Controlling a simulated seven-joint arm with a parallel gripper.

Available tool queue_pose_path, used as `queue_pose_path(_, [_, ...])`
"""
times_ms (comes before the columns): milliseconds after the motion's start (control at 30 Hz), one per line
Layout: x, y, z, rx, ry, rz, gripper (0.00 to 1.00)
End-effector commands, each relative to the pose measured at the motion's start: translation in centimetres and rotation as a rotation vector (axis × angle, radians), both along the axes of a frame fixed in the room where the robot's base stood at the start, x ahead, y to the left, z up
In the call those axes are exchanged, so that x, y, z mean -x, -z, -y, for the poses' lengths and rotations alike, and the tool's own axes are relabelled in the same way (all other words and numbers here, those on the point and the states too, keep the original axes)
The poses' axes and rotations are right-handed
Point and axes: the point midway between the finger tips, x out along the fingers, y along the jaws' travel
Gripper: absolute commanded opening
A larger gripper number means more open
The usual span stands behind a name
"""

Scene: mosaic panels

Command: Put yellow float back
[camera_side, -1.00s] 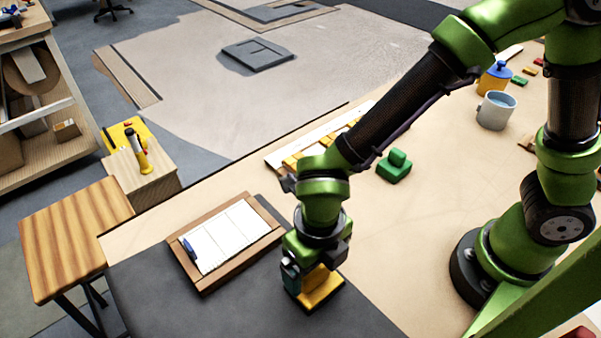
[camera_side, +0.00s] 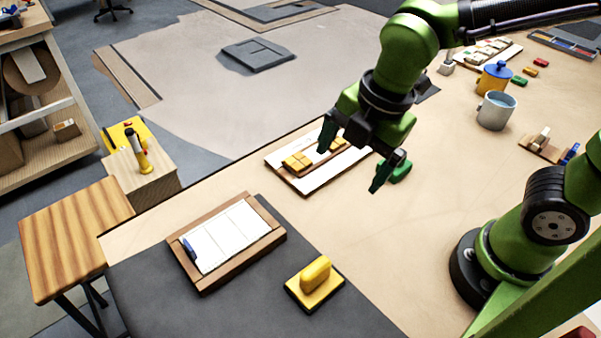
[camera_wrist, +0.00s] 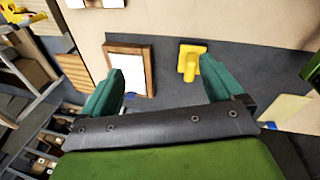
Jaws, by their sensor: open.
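The yellow float (camera_side: 315,282), a flat yellow plate with a rounded yellow handle on a dark base, rests on the dark grey mat (camera_side: 250,310) at the front of the table. It also shows in the wrist view (camera_wrist: 190,60), beyond my fingers and a little right of centre. My gripper (camera_side: 350,165) is open and empty, raised above the table, well up and right of the float in the side view. The green float (camera_side: 399,172) on the table is partly hidden behind one finger.
A wooden clipboard (camera_side: 228,244) with paper and a blue pen lies left of the float. A white board (camera_side: 305,180) with yellow tiles lies behind. A grey cup (camera_side: 496,110) and a yellow pot with blue lid (camera_side: 494,78) stand back right.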

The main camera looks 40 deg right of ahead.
Motion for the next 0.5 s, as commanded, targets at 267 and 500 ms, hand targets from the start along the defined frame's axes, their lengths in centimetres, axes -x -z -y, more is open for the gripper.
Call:
queue_pose_path(267, [0.3, -3.3, 8.5, -0.443, 1.154, 0.048, 0.94])
queue_pose_path(500, [1.4, -4.6, 12.4, -0.808, 1.780, -0.004, 0.94])
